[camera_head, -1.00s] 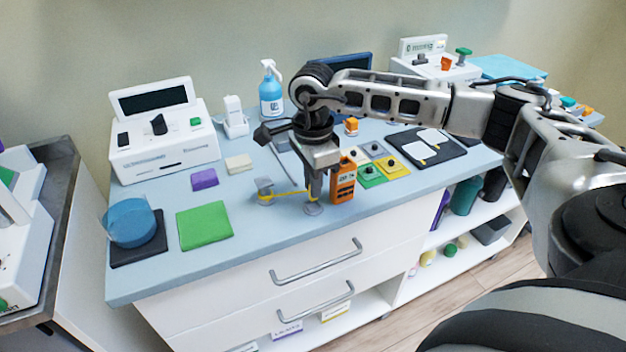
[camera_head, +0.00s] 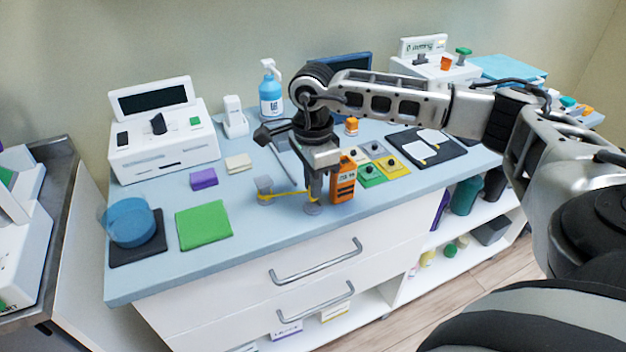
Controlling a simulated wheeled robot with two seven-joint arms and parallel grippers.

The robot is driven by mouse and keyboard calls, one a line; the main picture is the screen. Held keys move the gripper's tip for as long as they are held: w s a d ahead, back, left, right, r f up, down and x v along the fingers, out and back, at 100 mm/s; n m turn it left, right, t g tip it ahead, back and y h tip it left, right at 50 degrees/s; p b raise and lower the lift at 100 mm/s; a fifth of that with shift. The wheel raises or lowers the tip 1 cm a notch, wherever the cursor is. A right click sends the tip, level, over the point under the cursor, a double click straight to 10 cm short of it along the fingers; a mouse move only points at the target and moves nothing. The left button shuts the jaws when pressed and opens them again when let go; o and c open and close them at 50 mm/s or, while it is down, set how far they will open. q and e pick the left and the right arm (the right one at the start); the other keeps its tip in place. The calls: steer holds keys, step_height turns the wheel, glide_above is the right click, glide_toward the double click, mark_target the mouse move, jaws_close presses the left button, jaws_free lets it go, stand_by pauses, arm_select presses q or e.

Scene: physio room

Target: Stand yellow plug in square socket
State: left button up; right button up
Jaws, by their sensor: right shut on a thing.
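My right gripper (camera_head: 313,190) points straight down over the front of the blue-grey counter. It is shut on a small grey piece (camera_head: 313,208) with a round foot, which is at the counter top; the fingers hide most of it. A thin yellow cord or band (camera_head: 287,194) runs from there to a grey block (camera_head: 264,187) just to the left. I cannot clearly make out a yellow plug or a square socket. Grey, green and yellow square tiles (camera_head: 391,166) with black knobs lie to the right. My left gripper is not in view.
An orange box (camera_head: 343,180) stands close to the right of the gripper. A green mat (camera_head: 204,225), purple block (camera_head: 203,179) and blue round container (camera_head: 129,224) lie left. A white device (camera_head: 163,140) and blue pump bottle (camera_head: 270,92) stand behind. The front counter strip is clear.

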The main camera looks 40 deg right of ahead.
steer(key=shift+f+b, duration=0.3)
steer(key=shift+f, duration=0.15)
steer(key=shift+f+b, duration=0.5)
steer(key=shift+f, duration=0.1)
stand_by(0.6)
steer(key=o, duration=1.3)
steer(key=shift+r, duration=0.1)
